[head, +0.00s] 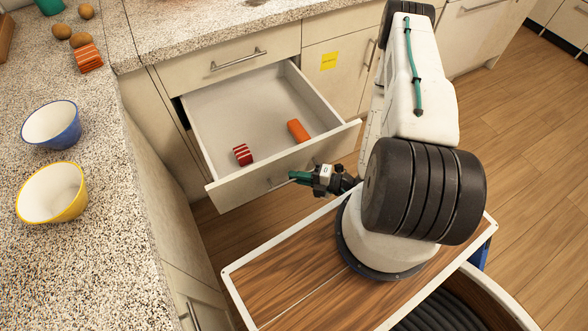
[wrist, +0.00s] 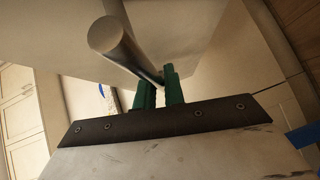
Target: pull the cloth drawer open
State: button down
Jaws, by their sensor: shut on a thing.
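The open drawer (head: 283,158) is pulled well out from the cabinet under the counter. It also shows in the wrist view (wrist: 190,25). Inside lie a red-and-white striped piece (head: 243,155), perhaps a rolled cloth, and an orange roll (head: 298,130). My gripper (head: 296,177) is at the outer face of the drawer front. Its green fingers (wrist: 159,88) are shut on the round metal bar handle (wrist: 122,43), which runs between them. In the head view most of the handle is hidden by the drawer front and my gripper.
A shut drawer (head: 228,72) with a bar handle is above the open one. A yellow note (head: 328,61) is on the neighbouring cabinet door. A blue bowl (head: 51,125) and a yellow bowl (head: 52,192) stand on the left counter. Wooden floor (head: 530,150) is clear at right.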

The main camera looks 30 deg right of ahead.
jog(key=shift+s, duration=0.35)
jog(key=c, duration=1.5)
grip_release()
jog(key=shift+d, duration=0.15)
